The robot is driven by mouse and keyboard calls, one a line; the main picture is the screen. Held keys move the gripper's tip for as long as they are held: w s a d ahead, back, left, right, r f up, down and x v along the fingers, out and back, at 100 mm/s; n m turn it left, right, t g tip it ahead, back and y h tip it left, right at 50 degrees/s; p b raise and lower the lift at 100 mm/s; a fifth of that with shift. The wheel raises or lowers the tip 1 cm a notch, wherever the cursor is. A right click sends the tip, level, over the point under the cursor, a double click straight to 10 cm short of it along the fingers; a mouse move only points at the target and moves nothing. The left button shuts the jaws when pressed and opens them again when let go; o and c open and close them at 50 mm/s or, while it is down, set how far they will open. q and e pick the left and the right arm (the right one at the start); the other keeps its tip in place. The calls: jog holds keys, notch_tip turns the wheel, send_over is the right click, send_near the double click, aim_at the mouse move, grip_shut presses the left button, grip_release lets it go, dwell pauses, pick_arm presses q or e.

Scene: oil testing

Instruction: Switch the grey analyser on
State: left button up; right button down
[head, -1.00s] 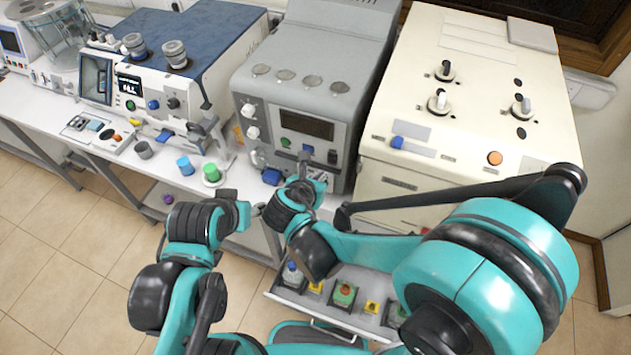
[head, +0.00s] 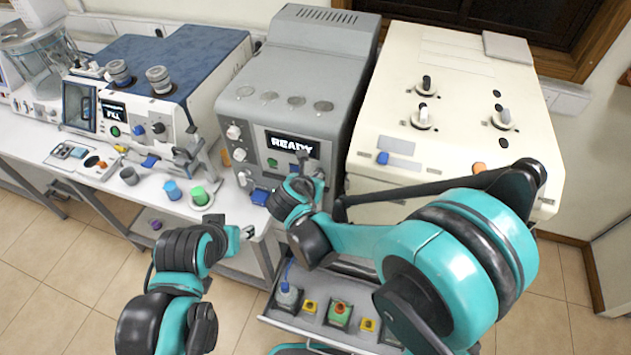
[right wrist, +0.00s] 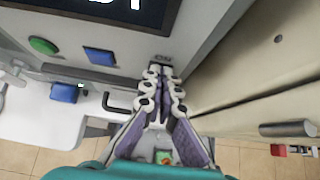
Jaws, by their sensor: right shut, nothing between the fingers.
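The grey analyser (head: 300,60) stands on the bench, and its lit display (head: 291,146) reads READY. In the right wrist view the display (right wrist: 105,8) is cut off at the top, with a green button (right wrist: 43,45) and a blue button (right wrist: 100,56) below it. My right gripper (head: 304,160) is at the analyser's front, right of these buttons. In the right wrist view its fingers (right wrist: 163,76) are shut and empty, just below a small dark switch plate (right wrist: 163,59); I cannot tell if they touch it. My left gripper (head: 246,232) is by the bench's front edge; its jaw state is unclear.
A cream machine (head: 450,90) stands close on the right. A blue-topped device (head: 150,75) is on the left. Small blue (head: 172,190) and green (head: 200,195) containers stand near the bench edge.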

pick_arm(q)
jog(key=shift+r, duration=0.1)
pick_arm(e)
jog(key=shift+r+p, duration=0.55)
jog(key=shift+r, duration=0.25)
pick_arm(q)
jog(key=shift+r, duration=0.45)
pick_arm(e)
jog(key=shift+s, duration=0.1)
